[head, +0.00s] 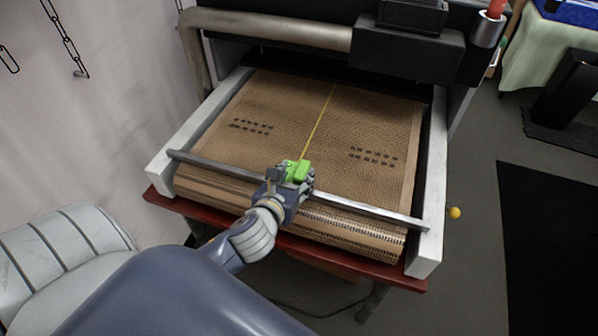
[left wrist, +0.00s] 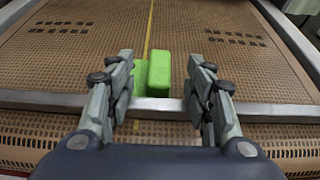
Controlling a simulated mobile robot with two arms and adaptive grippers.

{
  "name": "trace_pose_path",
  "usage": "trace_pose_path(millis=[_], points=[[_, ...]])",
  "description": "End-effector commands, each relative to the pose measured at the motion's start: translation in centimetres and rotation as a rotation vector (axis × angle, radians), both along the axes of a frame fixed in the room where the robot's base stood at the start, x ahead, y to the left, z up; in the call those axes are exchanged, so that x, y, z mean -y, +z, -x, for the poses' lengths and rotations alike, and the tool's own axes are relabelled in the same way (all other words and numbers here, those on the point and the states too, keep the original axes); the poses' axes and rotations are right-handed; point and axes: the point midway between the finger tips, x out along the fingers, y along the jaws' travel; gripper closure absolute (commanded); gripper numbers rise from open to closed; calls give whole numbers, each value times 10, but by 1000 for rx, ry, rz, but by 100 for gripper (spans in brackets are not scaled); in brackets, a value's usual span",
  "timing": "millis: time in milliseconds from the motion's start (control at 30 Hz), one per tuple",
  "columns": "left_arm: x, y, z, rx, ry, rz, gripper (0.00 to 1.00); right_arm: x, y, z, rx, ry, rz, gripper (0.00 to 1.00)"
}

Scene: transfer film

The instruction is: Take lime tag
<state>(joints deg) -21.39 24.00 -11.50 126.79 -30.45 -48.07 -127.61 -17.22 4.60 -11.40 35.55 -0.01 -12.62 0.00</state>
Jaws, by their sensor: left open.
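The lime tag (head: 298,169) is a bright green block at the near end of the brown mesh belt, by the metal cross bar. In the left wrist view the lime tag (left wrist: 159,74) shows a raised block with a lower green part on its left. My left gripper (head: 291,175) is at the tag, and its hand partly covers the tag in the head view. In the left wrist view my left gripper (left wrist: 161,62) is open, with one finger on each side of the tag. The left finger overlaps the lower green part; I cannot tell whether it touches. My right gripper is not in view.
A yellow line (head: 319,123) runs along the belt (head: 375,115) from the tag toward the back. A metal bar (head: 368,209) crosses the belt's near end. White side rails (head: 431,190) flank it. A small yellow ball (head: 455,212) shows at right.

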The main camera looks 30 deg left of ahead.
Motion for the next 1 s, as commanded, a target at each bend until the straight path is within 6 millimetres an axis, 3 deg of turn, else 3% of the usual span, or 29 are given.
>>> trace_pose_path(millis=[267, 600, 900, 1000], points=[[-5, -7, -18, 1, 2, 2, 52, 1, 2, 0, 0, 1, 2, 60], [-13, -23, -54, 1, 2, 4, 52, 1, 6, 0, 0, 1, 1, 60], [-14, -25, -57, 0, 1, 3, 52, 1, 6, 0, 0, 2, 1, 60], [-14, -25, -57, 0, 1, 3, 72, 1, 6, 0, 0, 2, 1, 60]])
